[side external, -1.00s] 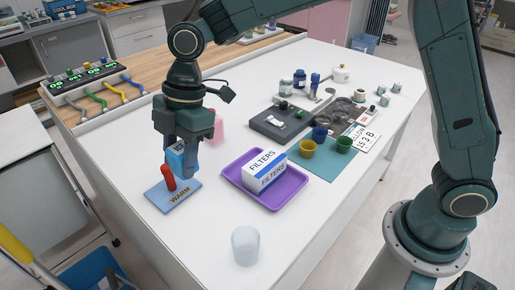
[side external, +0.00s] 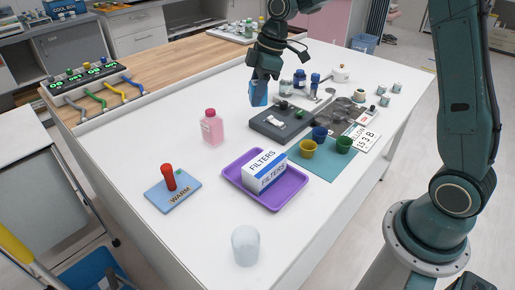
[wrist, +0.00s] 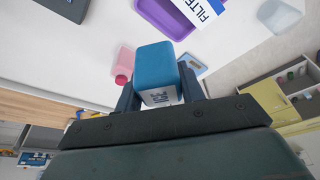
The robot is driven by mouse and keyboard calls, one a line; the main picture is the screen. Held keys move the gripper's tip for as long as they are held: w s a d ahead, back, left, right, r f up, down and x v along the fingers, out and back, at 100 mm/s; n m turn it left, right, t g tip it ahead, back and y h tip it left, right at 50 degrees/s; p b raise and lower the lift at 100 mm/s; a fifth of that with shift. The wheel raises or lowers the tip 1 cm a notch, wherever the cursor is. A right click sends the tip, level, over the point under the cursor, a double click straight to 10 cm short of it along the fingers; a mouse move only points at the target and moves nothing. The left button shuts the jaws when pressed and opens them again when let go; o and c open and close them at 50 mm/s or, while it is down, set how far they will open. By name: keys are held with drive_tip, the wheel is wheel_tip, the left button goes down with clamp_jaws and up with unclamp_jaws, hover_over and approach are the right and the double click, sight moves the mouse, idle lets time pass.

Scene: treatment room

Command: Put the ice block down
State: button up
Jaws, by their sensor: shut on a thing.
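My gripper (wrist: 157,95) is shut on the blue ice block (wrist: 153,65), which has a white label reading "ICE" on one end. In the side external view the ice block (side external: 258,93) hangs from my gripper (side external: 262,80) above the back of the white table, just left of and behind the dark grey tray (side external: 270,127). It appears to be clear of the table. The light blue "WARM" pad (side external: 183,197) lies at the front left with a red peg-like thing (side external: 169,178) on it.
A pink bottle (side external: 211,128) stands left of the middle. A purple tray (side external: 240,184) holds a "FILTERS" box (side external: 265,171). A whitish cup (side external: 245,245) stands in front. Coloured cups stand on a teal mat (side external: 325,167). White table between bottle and dark tray is clear.

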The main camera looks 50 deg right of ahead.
drive_tip(key=s+d+m+h, duration=0.1)
drive_tip(key=s+d+m, duration=0.2)
drive_tip(key=d, duration=0.7)
drive_tip(key=s+d+m+t+h, duration=0.1)
drive_tip(key=s+d+m, duration=0.3)
drive_tip(key=s+d, duration=0.4)
drive_tip(key=s+d+m, duration=0.3)
drive_tip(key=s+d, duration=0.2)
drive_tip(key=d, duration=0.8)
drive_tip(key=shift+s+d+m+h, duration=0.2)
drive_tip(key=shift+d+m+h, duration=0.1)
drive_tip(key=shift+d+h, duration=0.1)
wheel_tip(320, 180, down, 20)
drive_tip(key=shift+r, duration=0.1)
drive_tip(key=o, duration=1)
